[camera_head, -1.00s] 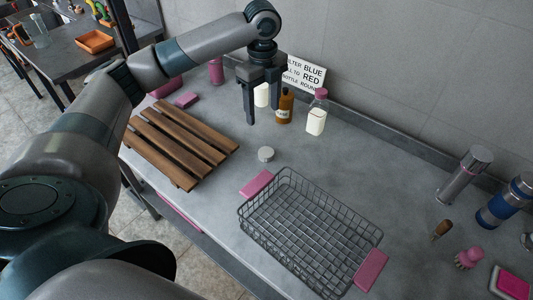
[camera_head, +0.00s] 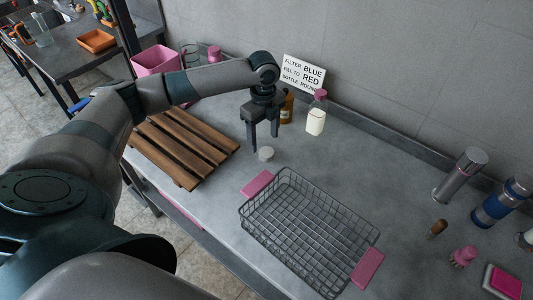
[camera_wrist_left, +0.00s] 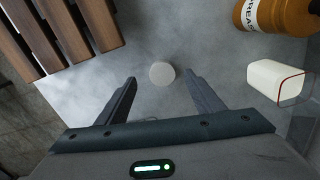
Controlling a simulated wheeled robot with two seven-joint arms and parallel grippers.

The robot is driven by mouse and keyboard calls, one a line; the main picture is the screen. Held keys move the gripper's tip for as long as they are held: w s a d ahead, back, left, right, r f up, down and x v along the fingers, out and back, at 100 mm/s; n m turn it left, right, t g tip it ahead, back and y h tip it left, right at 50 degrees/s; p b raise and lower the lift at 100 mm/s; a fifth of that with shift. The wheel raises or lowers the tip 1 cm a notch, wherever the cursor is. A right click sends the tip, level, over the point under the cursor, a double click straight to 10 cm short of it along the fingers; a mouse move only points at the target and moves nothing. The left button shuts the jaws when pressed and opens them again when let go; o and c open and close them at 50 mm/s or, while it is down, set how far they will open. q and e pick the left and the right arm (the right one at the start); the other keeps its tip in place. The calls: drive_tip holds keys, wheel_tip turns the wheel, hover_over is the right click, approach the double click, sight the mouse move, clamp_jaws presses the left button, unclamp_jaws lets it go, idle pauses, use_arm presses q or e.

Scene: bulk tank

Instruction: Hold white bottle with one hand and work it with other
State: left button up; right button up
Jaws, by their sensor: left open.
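My left gripper (camera_head: 263,139) is open and empty, pointing down over the table. A small pale round disc (camera_head: 265,153) lies just beyond its fingertips; in the left wrist view the disc (camera_wrist_left: 162,74) shows between the open fingers (camera_wrist_left: 161,84), not gripped. A clear bottle with white contents and a pink cap (camera_head: 316,121) stands upright to the right, apart from the gripper; it also shows in the left wrist view (camera_wrist_left: 275,81). A plain white bottle seen earlier beside the brown bottle is now hidden, apparently behind my left arm. My right gripper is not in view.
A brown bottle (camera_head: 287,107) stands behind the gripper, near the sign (camera_head: 303,73). A wooden slatted rack (camera_head: 181,147) lies left, a wire basket (camera_head: 310,230) in front. A pink bin (camera_head: 156,61) is behind the arm. Grey metal cylinder (camera_head: 460,174) stands right; table between is clear.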

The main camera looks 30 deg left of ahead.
sight(266, 151)
use_arm(q)
drive_tip(key=shift+f, duration=0.1)
drive_tip(key=shift+d+f, duration=0.1)
drive_tip(key=shift+f, duration=0.15)
drive_tip(key=f, duration=0.1)
drive_tip(key=f+p, duration=0.1)
drive_tip(key=f, duration=0.1)
drive_tip(key=shift+d+p, duration=0.25)
drive_tip(key=shift+p, duration=0.15)
drive_tip(key=shift+w+f, duration=0.1)
drive_tip(key=shift+f, duration=0.65)
drive_tip(key=c, duration=1.1)
